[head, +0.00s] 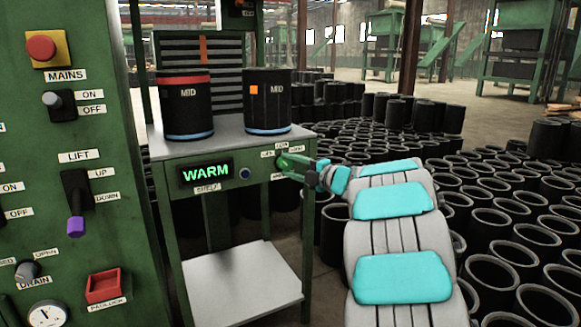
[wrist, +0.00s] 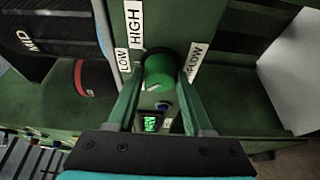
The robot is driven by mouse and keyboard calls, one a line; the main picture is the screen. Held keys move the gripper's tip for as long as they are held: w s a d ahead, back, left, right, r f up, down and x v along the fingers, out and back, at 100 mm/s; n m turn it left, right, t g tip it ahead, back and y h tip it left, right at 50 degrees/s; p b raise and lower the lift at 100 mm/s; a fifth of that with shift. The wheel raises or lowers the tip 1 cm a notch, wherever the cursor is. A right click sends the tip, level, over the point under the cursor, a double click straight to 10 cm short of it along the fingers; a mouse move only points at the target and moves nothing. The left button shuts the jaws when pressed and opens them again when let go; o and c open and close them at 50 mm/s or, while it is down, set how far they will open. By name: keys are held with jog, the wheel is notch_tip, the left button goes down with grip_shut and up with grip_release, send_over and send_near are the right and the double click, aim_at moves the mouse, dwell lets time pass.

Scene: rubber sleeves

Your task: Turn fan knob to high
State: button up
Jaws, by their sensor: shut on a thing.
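The green round fan knob (wrist: 159,70) sits between my gripper's two fingers in the wrist view, with a white pointer mark on its lower-left side. My gripper (wrist: 158,80) is shut on it. Labels LOW (wrist: 124,59) and HIGH (wrist: 135,24) lie beside the knob, and a partly covered label ending in "FLOW" (wrist: 196,57) is on the other side. In the head view, my gripper (head: 290,163) reaches the bench front's right end. The knob is mostly hidden there. I cannot tell exactly which label the pointer faces.
A green control panel (head: 70,140) stands at left. Many black sleeves (head: 490,220) crowd the floor at right.

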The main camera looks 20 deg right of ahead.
grip_shut()
jog(key=shift+m, duration=0.3)
jog(key=m, duration=0.1)
jog(key=m+t+p, duration=0.1)
jog(key=m, duration=0.1)
jog(key=m+t+p, duration=0.1)
jog(key=shift+f+m, duration=0.25)
jog(key=shift+m, duration=0.15)
jog(key=m, duration=0.2)
jog(key=m+t+h+p, duration=0.1)
jog(key=m, duration=0.1)
jog(key=shift+a+t, duration=0.15)
jog(key=shift+t, duration=0.15)
jog(key=m+h, duration=0.1)
jog(key=m, duration=0.2)
jog(key=m+t+h+p, duration=0.1)
jog(key=m, duration=0.2)
jog(key=shift+a+f+t, duration=0.1)
jog(key=shift+t, duration=0.2)
jog(key=shift+a+m+t+h+p, duration=0.1)
jog(key=shift+m+t+h+p, duration=0.1)
jog(key=shift+m+h, duration=1.1)
jog(key=shift+m+t+h+p, duration=0.15)
jog(key=shift+m+h, duration=0.35)
jog(key=shift+m, duration=1.6)
